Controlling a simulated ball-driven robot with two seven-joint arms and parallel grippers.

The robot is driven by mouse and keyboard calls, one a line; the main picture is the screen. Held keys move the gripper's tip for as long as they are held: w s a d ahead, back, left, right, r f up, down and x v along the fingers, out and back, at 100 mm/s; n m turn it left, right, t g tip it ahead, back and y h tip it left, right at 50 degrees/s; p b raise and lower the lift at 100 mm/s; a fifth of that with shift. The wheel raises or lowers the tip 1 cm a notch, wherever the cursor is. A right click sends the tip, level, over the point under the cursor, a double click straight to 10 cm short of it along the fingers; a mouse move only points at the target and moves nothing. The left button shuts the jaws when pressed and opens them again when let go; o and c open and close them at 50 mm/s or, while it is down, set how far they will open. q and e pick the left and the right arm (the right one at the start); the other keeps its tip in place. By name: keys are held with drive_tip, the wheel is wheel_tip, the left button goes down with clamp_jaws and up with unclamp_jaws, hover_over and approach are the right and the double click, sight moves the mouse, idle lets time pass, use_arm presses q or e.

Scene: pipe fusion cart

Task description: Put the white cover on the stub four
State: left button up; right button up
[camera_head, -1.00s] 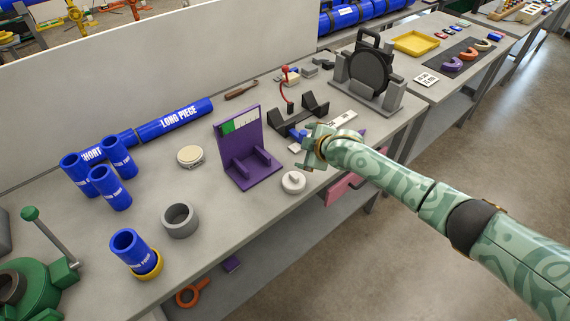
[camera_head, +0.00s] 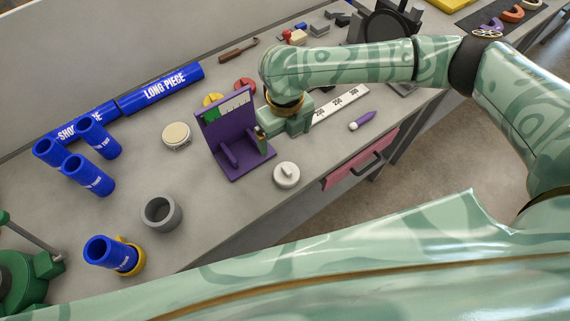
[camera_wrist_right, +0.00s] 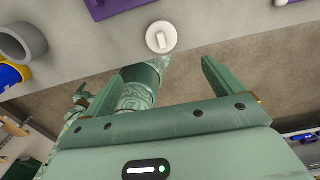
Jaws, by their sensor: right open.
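The white cover (camera_head: 287,174) is a round disc with a raised knob, lying on the bench right of the purple stand. It also shows beyond my fingers in the right wrist view (camera_wrist_right: 161,38). A blue stub (camera_head: 108,252) stands upright in a yellow ring (camera_head: 135,262) at the lower left; its label is too small to read surely. Several similar blue stubs (camera_head: 88,175) stand behind it. My right gripper (camera_head: 267,137) is open and empty, beside the purple stand and behind the cover, apart from it. Its open fingers (camera_wrist_right: 170,78) show in the wrist view. My left gripper is not seen.
The purple stand (camera_head: 228,140) is close beside my right gripper. A grey ring (camera_head: 161,213) and a cream disc (camera_head: 176,135) lie between cover and stubs. Long blue pipes (camera_head: 160,90) lie along the back. A ruler (camera_head: 340,105) and purple marker (camera_head: 362,121) lie to the right.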

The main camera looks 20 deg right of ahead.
drive_tip(key=b, duration=0.2)
hover_over(286, 168)
drive_tip(key=f, duration=1.1)
drive_tip(key=shift+a, duration=0.2)
wheel_tip(286, 168, down, 5)
drive_tip(key=shift+w+d+f+b, duration=0.1)
drive_tip(key=shift+d+f+b, duration=0.05)
drive_tip(key=shift+b, duration=0.15)
drive_tip(key=c, duration=1)
